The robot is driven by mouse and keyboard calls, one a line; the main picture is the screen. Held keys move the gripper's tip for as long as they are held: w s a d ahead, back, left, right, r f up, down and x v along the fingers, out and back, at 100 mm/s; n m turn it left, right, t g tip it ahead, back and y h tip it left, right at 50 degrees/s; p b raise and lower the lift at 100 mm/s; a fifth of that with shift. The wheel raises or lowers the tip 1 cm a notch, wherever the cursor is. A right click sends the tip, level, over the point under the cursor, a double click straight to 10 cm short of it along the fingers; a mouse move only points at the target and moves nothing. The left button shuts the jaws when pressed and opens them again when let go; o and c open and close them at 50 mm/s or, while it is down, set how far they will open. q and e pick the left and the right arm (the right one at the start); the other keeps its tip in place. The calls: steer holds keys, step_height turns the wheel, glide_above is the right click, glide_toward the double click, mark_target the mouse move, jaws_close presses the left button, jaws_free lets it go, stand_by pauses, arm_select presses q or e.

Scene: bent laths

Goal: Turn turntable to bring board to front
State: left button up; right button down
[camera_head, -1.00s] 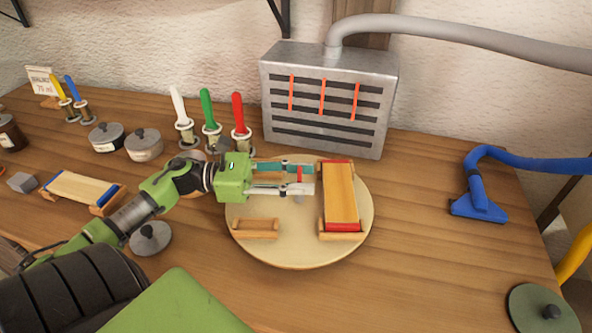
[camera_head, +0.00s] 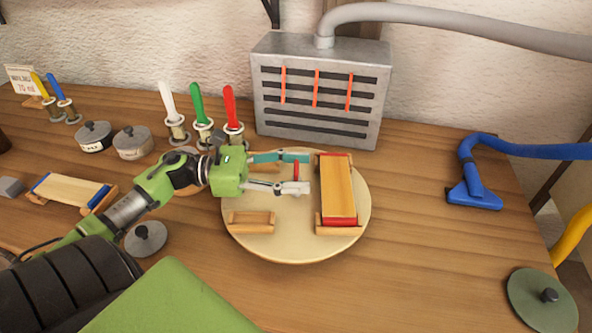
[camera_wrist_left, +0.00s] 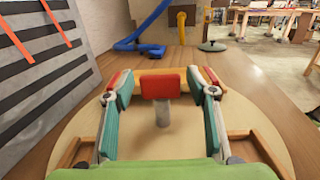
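The round pale turntable (camera_head: 280,240) lies on the bench. The board (camera_head: 338,188), a wooden lath with red ends, rests on two wooden supports at the turntable's right side. A red-topped peg (camera_head: 296,170) stands on the turntable left of the board; it also shows in the left wrist view (camera_wrist_left: 161,87). My left gripper (camera_head: 306,173) is open, with its fingers spread on either side of the peg. In the wrist view gaps show between the peg and both fingers. My right gripper is not in view.
An empty wooden support (camera_head: 252,219) sits at the turntable's front left. A grey slotted metal box (camera_head: 320,95) stands behind. White, green and red handled tools (camera_head: 197,104) stand behind the arm. A blue nozzle (camera_head: 473,194) lies right.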

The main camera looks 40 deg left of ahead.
arm_select(q)
steer(key=v, duration=1.2)
